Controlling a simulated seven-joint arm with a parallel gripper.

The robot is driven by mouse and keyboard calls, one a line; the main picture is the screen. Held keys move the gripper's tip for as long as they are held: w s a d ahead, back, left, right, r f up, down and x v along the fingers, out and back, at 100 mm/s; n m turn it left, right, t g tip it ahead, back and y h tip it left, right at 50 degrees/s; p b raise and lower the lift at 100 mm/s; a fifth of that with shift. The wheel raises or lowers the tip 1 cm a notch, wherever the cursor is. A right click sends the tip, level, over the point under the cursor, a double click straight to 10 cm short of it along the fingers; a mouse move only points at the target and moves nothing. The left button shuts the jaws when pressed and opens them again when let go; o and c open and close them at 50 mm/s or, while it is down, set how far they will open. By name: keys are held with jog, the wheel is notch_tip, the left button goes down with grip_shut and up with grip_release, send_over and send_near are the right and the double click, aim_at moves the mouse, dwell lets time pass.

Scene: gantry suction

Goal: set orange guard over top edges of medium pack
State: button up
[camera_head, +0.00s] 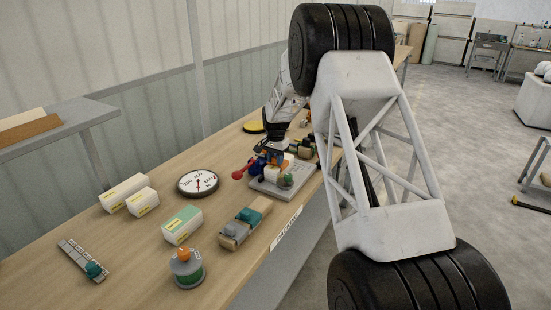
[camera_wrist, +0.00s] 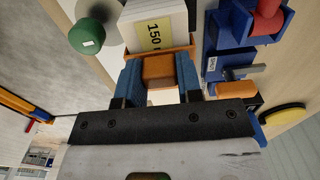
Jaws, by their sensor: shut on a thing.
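In the wrist view my gripper (camera_wrist: 159,82) has its two blue fingers shut on the orange block of the orange guard (camera_wrist: 158,69). The guard's thin orange edge runs along the near end and right side of a white pack marked 150 (camera_wrist: 146,27). The guard is at the pack's edges, but I cannot tell whether it is fully seated. In the head view my gripper (camera_head: 271,160) is over the white pack (camera_head: 272,174), which stands on a grey plate (camera_head: 292,192). The guard there is mostly hidden by my gripper and nearby parts.
A green knob (camera_wrist: 87,37) stands close left of the pack, and a blue vise (camera_wrist: 238,25) with a red handle is close right. A dial (camera_head: 198,183), a green-topped pack (camera_head: 182,225) and a wooden clamp block (camera_head: 245,222) lie nearer. The bench between them is clear.

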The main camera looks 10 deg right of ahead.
aim_at(275, 157)
jog(key=shift+f, duration=0.1)
jog(key=o, duration=1)
jog(key=shift+r, duration=3.95)
